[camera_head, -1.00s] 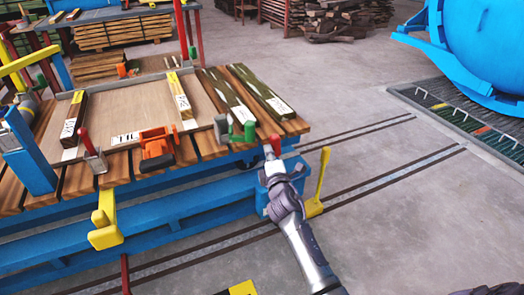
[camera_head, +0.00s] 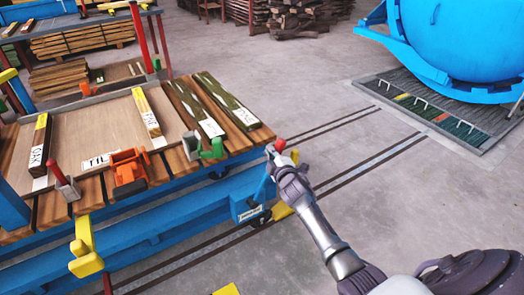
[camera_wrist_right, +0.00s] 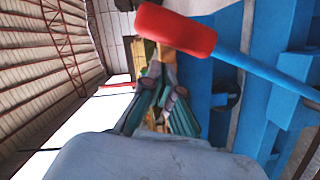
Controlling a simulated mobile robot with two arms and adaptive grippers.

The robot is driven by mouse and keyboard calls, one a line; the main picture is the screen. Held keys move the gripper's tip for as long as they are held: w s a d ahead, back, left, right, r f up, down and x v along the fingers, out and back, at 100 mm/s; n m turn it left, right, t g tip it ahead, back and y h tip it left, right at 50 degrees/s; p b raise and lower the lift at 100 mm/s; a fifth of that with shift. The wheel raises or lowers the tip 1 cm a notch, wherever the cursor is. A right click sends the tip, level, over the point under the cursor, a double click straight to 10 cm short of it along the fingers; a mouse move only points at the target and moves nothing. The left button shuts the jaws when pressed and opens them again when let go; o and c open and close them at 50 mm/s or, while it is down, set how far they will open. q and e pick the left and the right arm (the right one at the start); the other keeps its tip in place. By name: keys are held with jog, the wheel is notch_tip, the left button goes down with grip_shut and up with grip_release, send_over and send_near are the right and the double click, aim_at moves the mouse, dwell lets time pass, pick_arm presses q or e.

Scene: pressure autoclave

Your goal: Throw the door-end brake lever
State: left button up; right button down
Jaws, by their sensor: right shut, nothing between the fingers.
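The brake lever is a blue bar (camera_head: 265,186) with a red grip (camera_head: 279,145) at the right end of the cart. The bar rises from a blue box and tilts to the right. My right gripper (camera_head: 271,151) is shut and empty beside the red grip, on its left in the head view. In the right wrist view the red grip (camera_wrist_right: 175,30) lies across the front of my shut fingers (camera_wrist_right: 160,98), with the blue bar (camera_wrist_right: 268,70) running right. Whether they touch is unclear. My left gripper is not in view.
The cart deck (camera_head: 103,190) carries dark boards (camera_head: 200,104), an orange clamp (camera_head: 128,171) and a green clamp (camera_head: 203,146). A blue vessel (camera_head: 455,40) is at upper right. Floor between is open.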

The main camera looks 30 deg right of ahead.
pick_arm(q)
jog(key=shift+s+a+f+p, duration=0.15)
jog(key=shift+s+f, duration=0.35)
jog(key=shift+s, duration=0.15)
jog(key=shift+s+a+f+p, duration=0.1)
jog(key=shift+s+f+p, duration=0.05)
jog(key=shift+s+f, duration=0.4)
pick_arm(e)
jog(key=d, duration=0.1)
jog(key=d+m, duration=0.1)
jog(key=shift+d+f, duration=0.3)
jog(key=shift+d, duration=0.1)
jog(key=shift+s, duration=0.1)
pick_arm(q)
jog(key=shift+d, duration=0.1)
pick_arm(e)
jog(key=v, duration=1.2)
jog(key=shift+a+r, duration=0.2)
jog(key=shift+a, duration=0.2)
